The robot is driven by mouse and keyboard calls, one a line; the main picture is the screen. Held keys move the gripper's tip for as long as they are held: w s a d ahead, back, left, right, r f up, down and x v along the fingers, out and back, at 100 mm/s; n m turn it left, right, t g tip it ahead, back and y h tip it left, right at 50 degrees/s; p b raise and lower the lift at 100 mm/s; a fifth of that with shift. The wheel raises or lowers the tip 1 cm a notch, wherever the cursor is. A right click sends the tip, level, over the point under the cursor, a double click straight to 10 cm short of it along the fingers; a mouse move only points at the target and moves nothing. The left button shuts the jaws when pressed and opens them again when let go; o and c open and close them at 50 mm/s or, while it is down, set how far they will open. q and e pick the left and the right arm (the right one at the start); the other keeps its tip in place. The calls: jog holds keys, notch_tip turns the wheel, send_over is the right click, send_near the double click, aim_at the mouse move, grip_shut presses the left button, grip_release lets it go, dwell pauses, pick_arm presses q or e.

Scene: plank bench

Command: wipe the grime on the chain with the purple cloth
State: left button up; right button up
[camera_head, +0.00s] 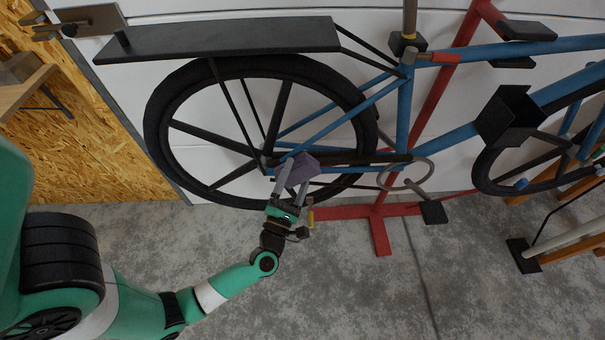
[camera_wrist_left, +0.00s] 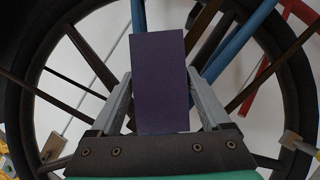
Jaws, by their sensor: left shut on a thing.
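The purple cloth (camera_head: 302,168) looks like a folded block and is held between the fingers of my left gripper (camera_head: 292,182). In the left wrist view the cloth (camera_wrist_left: 159,82) fills the space between the two grey fingers. The gripper is shut on it. The cloth is in front of the rear wheel's hub, at the left end of the chain (camera_head: 350,163). I cannot tell whether it touches the chain. The chain runs right to the crank ring (camera_head: 405,174). No grime can be made out at this size. My right gripper is not in view.
The blue bicycle (camera_head: 403,115) is held by a red stand (camera_head: 380,230) on the grey floor. The rear wheel (camera_head: 160,130) and black rack (camera_head: 230,37) are close around the left gripper. A pedal (camera_head: 433,212) hangs to the right. The floor in front is clear.

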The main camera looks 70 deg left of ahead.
pick_arm(q)
jog(key=shift+d+r, duration=0.1)
jog(key=shift+d, duration=0.2)
jog(key=d+p, duration=0.1)
jog(key=d, duration=0.1)
jog(key=s+d, duration=0.1)
jog(key=d, duration=0.1)
jog(key=shift+s+d+p, duration=0.2)
jog(key=shift+d+p, duration=0.05)
jog(key=shift+p, duration=0.1)
jog(key=shift+s+d, duration=0.2)
jog(key=shift+d, duration=0.1)
jog(key=d, duration=0.1)
jog(key=s+d, duration=0.1)
jog(key=shift+d, duration=0.4)
